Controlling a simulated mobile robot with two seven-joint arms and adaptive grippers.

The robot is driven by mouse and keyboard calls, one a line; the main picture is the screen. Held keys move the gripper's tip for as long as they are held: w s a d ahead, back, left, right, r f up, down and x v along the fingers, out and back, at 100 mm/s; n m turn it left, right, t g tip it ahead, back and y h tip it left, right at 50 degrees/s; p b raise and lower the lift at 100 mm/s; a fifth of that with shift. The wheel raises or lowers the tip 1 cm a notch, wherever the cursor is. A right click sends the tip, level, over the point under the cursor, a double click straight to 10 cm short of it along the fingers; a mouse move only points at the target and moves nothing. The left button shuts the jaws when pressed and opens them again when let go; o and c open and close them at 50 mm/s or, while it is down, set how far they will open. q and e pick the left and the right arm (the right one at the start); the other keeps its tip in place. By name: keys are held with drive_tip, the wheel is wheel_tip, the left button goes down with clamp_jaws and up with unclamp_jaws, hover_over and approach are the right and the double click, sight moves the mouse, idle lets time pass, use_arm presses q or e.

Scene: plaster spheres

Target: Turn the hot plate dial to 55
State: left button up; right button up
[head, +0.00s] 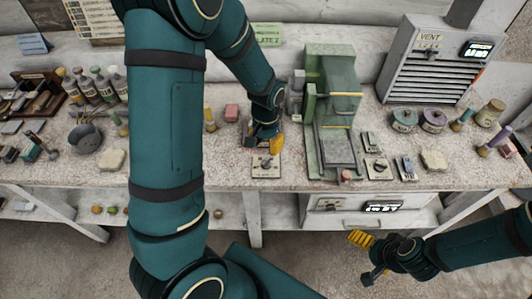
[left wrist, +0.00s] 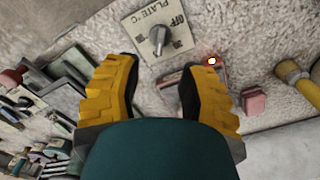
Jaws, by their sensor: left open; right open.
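The hot plate dial is a grey knob on a pale square panel (head: 265,171) at the bench's front edge, left of the green press. In the left wrist view the panel (left wrist: 137,25) reads "PLATE °C" and "OFF", and the knob (left wrist: 158,40) stands in its middle. Its setting is too small to tell. My left gripper (head: 270,145) is just behind and above the knob; in its wrist view the yellow fingers (left wrist: 164,85) are apart, with nothing between them, and the knob lies beyond their tips. My right gripper (head: 364,258) is open and empty, low in front of the bench.
A green press (head: 333,105) stands right of the panel. A similar knob panel (head: 377,168) lies further right. A pink block (head: 231,113) is behind left. In the left wrist view a small lit red lamp (left wrist: 212,61) shows by the right finger.

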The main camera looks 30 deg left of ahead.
use_arm(q)
wheel_tip(320, 180, up, 4)
drive_tip(key=shift+f, duration=0.25)
idle(0.5)
